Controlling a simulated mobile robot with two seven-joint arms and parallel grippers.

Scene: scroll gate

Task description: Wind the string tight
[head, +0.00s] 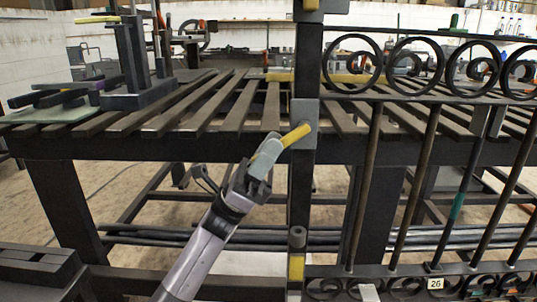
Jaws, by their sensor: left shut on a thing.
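My left gripper (261,168) comes up from the bottom of the head view and is shut on a yellow handle (297,135). The handle slants up to the right, to a grey plate (305,112) on the dark upright post of the scroll gate (400,97). I cannot make out a string. One gate bar has a teal band (457,207), but I cannot tell what it is. My right gripper is not in view.
A dark slatted bench (235,107) stands behind my left gripper. A dark clamp-like stand (135,60) is on its left end. The gate's bars and scrolls fill the right side. A yellow and grey fitting (297,255) sits low on the post.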

